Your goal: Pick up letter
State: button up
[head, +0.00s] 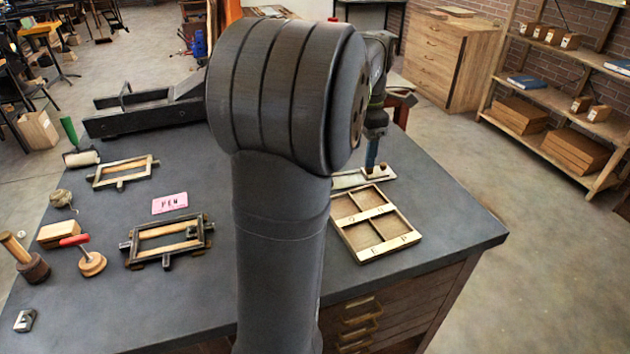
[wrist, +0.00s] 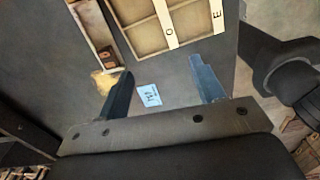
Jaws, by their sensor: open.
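My gripper (head: 371,158) is at the far side of the dark table, partly hidden behind my arm in the head view. In the wrist view my gripper (wrist: 160,65) is open, its two fingers apart with nothing held between them. A small brown block with a dark mark (wrist: 107,56), seemingly a letter, lies in a narrow pale tray (wrist: 90,20), left of the left fingertip. I cannot read the mark. A divided wooden tray (wrist: 143,35) with letter labels lies beyond the fingertips; it also shows in the head view (head: 398,243).
A small pale blue card (wrist: 149,96) and a yellowish lump (wrist: 103,83) lie near the fingers. A pink card (head: 169,203) reading PEN, wooden frames (head: 168,240), a roller (head: 80,158) and stamps (head: 92,262) occupy the table's left side.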

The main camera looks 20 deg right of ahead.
jog(key=w+a+f, duration=0.1)
jog(key=w+a, duration=0.1)
jog(key=w, duration=0.6)
jog(key=w+a+f, duration=0.1)
jog(key=w+a, duration=0.2)
jog(key=w, duration=0.5)
notch_tip(320, 180, down, 12)
jog(key=shift+d+r, duration=0.15)
jog(key=shift+s+a+f, duration=0.1)
jog(key=shift+a+f, duration=0.05)
jog(key=shift+f, duration=1.15)
jog(key=shift+a+f, duration=0.15)
jog(key=shift+f, duration=1.15)
jog(key=c, duration=1.1)
jog(key=shift+o, duration=0.2)
jog(key=shift+r, duration=0.1)
